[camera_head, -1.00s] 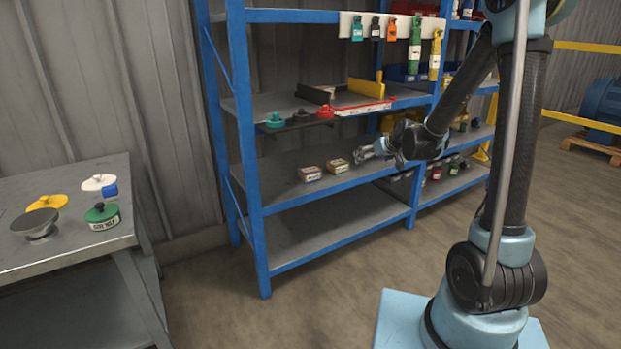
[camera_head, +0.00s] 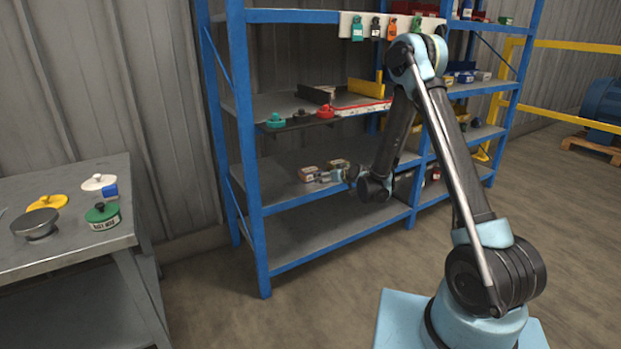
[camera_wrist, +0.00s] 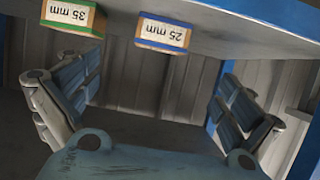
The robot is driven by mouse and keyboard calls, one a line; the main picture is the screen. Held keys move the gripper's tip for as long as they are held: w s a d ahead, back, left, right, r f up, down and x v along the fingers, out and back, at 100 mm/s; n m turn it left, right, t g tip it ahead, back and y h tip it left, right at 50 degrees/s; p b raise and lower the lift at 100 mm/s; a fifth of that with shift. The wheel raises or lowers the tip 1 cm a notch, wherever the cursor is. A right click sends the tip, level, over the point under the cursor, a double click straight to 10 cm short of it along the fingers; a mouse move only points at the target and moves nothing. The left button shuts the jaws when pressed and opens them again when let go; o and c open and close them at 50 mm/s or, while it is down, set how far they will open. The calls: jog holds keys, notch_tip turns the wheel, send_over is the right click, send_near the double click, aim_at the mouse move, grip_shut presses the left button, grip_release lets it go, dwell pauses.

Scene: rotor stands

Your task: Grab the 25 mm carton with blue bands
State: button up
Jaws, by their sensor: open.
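The 25 mm carton (camera_wrist: 163,33) is a small brown box with blue bands and a white label, upside down in the wrist view. It stands on a shelf, ahead of my gripper and roughly in line with the gap between the fingers. In the head view I take it to be the left carton (camera_head: 308,174) of two. My gripper (camera_wrist: 155,85) is open and empty, its fingers apart from the carton. In the head view my gripper (camera_head: 328,176) is at the shelf's front, close to the cartons.
A green-banded 35 mm carton (camera_wrist: 70,15) stands beside the blue-banded one; it also shows in the head view (camera_head: 339,164). Blue rack posts (camera_head: 250,150) flank the shelf. A higher shelf (camera_head: 285,105) holds coloured parts. A grey table (camera_head: 90,240) stands at left.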

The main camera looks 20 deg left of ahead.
aim_at(310, 173)
jog(key=x, duration=1.7)
jog(key=shift+a+f, duration=0.1)
jog(key=shift+a, duration=0.2)
jog(key=c, duration=1.2)
